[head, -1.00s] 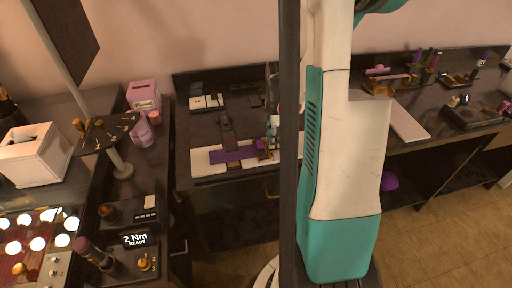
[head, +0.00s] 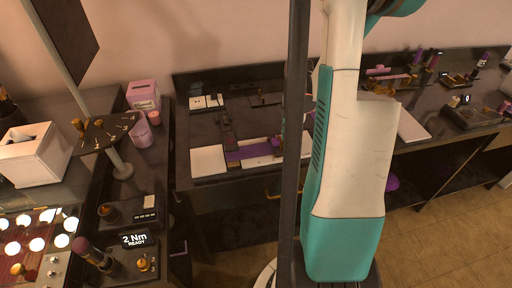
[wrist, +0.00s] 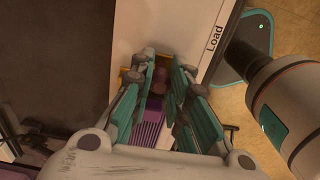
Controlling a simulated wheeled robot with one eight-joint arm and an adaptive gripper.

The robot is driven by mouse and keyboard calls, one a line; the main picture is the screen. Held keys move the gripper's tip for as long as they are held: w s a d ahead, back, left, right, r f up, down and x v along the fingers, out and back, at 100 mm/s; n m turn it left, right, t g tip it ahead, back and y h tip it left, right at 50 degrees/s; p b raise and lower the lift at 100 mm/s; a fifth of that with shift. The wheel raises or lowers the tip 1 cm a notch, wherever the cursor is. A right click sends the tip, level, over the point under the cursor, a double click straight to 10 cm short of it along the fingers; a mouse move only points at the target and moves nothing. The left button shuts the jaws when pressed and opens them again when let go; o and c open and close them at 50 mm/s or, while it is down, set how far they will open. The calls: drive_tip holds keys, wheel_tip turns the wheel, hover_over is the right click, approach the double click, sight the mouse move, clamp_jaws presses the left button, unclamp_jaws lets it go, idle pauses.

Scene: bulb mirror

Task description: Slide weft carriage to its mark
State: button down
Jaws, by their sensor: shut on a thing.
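The purple weft carriage (head: 250,152) lies across a white strip (head: 208,161) on the dark bench. It also shows as a ribbed purple body (wrist: 150,134) in the wrist view. My gripper (wrist: 160,72) has its teal fingers on either side of a small dark knob (wrist: 158,87) at the carriage, and is shut on it. In the head view the gripper is mostly hidden behind the dark post and my arm. The white strip's right part is also hidden there. The wrist view shows the word "Load" on a white surface (wrist: 206,58).
A dark panel with white tiles (head: 206,102) stands behind the strip. Another white board (head: 411,125) lies right of my arm.

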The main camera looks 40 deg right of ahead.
drive_tip(key=shift+s+d, duration=0.55)
drive_tip(key=shift+d, duration=0.35)
drive_tip(key=shift+s+d, duration=0.5)
drive_tip(key=shift+d, duration=0.35)
drive_tip(key=shift+s+d, duration=0.55)
drive_tip(key=shift+d, duration=0.35)
drive_tip(key=c, duration=1.3)
unclamp_jaws()
wheel_tip(320, 180, up, 7)
drive_tip(key=p, duration=0.4)
